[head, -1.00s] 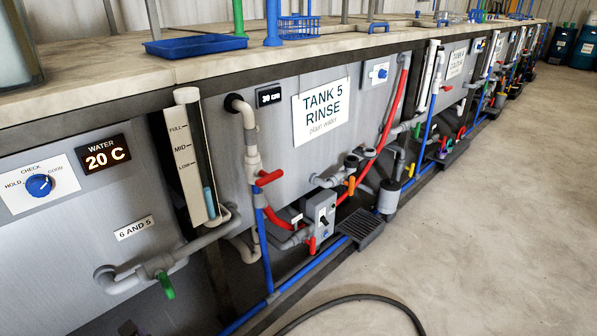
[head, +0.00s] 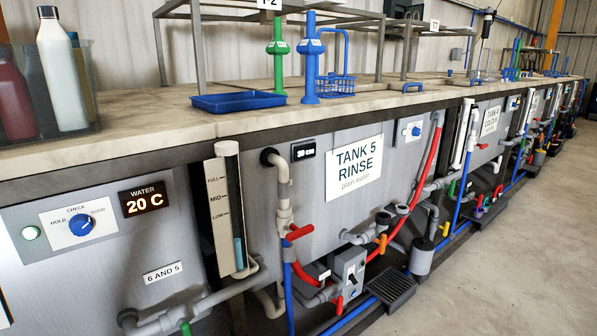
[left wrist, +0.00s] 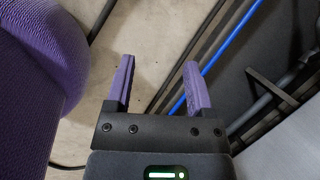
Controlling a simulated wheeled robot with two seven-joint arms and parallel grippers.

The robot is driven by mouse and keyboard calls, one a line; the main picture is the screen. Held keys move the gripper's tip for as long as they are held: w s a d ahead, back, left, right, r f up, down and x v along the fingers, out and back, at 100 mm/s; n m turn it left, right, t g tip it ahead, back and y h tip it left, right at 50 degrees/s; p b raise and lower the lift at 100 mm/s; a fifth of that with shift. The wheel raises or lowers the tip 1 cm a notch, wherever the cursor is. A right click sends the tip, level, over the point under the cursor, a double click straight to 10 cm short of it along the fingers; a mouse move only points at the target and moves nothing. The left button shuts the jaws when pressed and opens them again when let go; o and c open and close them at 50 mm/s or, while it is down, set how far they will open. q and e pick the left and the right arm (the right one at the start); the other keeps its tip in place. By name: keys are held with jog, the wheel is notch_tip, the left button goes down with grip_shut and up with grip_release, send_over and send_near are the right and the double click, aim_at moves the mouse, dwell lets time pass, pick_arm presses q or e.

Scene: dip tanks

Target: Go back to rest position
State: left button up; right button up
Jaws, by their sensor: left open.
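My left gripper (left wrist: 158,88) shows in the left wrist view with its two purple fingers apart and nothing between them. Below it are the bare concrete floor and, to the right, a blue pipe along the foot of the tanks. Neither of my grippers shows in the head view. My right gripper is out of both views.
The Tank 5 front (head: 352,170) has red, blue and grey piping standing out from it. A blue tray (head: 238,102) and a blue wire basket (head: 335,87) rest on the worktop. The concrete floor (head: 500,260) at right is clear.

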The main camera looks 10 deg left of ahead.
pick_arm(q)
jog(key=s+d+f+n+h+p, duration=0.1)
jog(key=d+f+h, duration=0.15)
jog(key=d, duration=1.35)
notch_tip(320, 180, up, 8)
jog(key=w+p, duration=0.2)
jog(key=p, duration=0.6)
jog(key=shift+a+t, duration=0.2)
jog(key=shift+t, duration=0.2)
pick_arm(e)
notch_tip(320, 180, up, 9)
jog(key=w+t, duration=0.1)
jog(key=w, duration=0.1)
pick_arm(q)
jog(key=shift+r+h, duration=0.1)
jog(key=shift+h, duration=0.15)
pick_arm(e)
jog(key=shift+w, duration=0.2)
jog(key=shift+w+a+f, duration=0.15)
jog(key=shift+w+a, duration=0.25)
